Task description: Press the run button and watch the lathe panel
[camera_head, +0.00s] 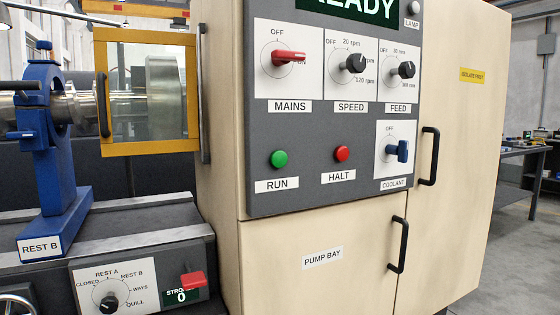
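The green run button (279,159) sits above its RUN label on the dark grey lathe panel (310,195). The red halt button (342,154) is to its right. The display (350,8), cut off by the top edge, reads READY. The red mains knob (289,57) has its handle pointing right towards ON. The black speed knob (352,63) and feed knob (403,70) are beside it. The blue coolant knob (398,150) is below the feed knob. Neither of my grippers is in view.
The cabinet has black door handles (429,156) and a pump bay door (322,280). Left are a yellow-framed guard (150,148), blue rest B (55,165) and a selector knob (108,301). A workbench (520,152) stands far right. Floor (520,245) is open at the right.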

